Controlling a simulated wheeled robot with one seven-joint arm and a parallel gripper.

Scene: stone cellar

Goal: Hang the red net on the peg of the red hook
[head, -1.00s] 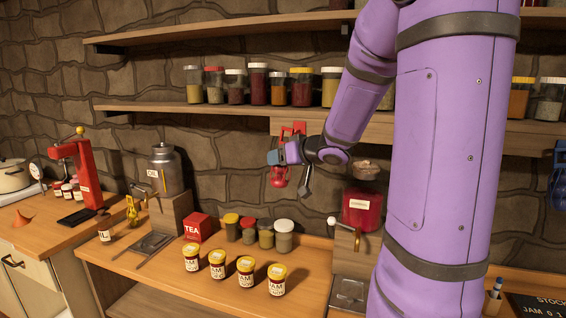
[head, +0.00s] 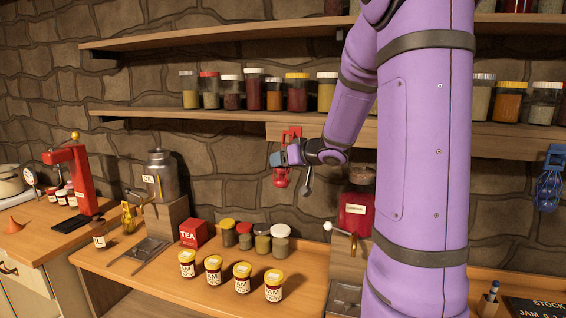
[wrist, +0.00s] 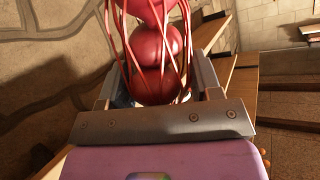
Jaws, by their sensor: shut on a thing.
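The red net (head: 281,177) hangs just below my gripper (head: 278,158) in the head view. In the wrist view the red net (wrist: 158,60) shows as red cords around round red contents, between the two fingers of my gripper (wrist: 155,88). My gripper is shut on the net. The red hook (head: 291,132) is on the wooden board under the lower shelf, right behind and above my gripper. Its peg is hidden or too small to make out, so I cannot tell whether the net touches it.
Jars stand on the lower shelf (head: 180,115) above. On the counter below are a red tea box (head: 193,233), several jam jars (head: 242,276) and a red-filled dispenser (head: 356,212). A blue net (head: 548,190) hangs from a blue hook (head: 555,155) at the far right.

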